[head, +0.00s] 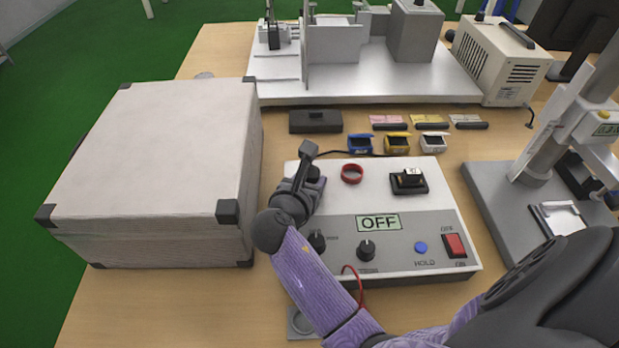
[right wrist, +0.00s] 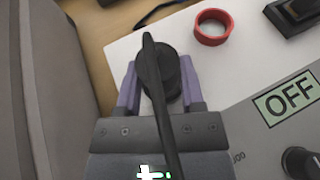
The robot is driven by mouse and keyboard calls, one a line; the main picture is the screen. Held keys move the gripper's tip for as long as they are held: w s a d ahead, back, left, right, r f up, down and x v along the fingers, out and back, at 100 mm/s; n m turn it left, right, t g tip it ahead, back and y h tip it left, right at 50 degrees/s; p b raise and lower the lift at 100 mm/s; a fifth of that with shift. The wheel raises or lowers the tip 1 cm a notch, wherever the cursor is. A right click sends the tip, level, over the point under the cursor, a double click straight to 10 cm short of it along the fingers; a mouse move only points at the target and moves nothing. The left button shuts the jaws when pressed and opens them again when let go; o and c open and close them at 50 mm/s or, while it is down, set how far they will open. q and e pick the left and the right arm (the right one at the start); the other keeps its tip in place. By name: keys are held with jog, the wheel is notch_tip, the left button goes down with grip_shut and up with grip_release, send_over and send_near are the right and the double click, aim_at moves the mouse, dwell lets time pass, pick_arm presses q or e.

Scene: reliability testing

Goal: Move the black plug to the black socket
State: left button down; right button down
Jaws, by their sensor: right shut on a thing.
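The black plug (right wrist: 168,72) sits between the purple fingers of my right gripper (right wrist: 160,92) in the right wrist view. The gripper is shut on it, and a long dark part runs back over the gripper body. In the head view my right gripper (head: 300,190) is over the back left corner of the white and grey test box (head: 385,205), left of the red ring (head: 352,173). The black socket cannot be made out; the gripper and plug cover that corner. I cannot tell whether the plug is inserted or just above the panel. My left gripper is not in view.
A large white case (head: 150,150) with black corners stands close on the left. Small blue, yellow and white bins (head: 397,142) are behind the test box. A black switch (head: 409,181) and knobs stand up from the panel. A press stand (head: 500,195) is on the right.

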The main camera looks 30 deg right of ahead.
jog(key=shift+f, duration=0.35)
jog(key=shift+f, duration=0.25)
jog(key=shift+c, duration=2.4)
grip_release()
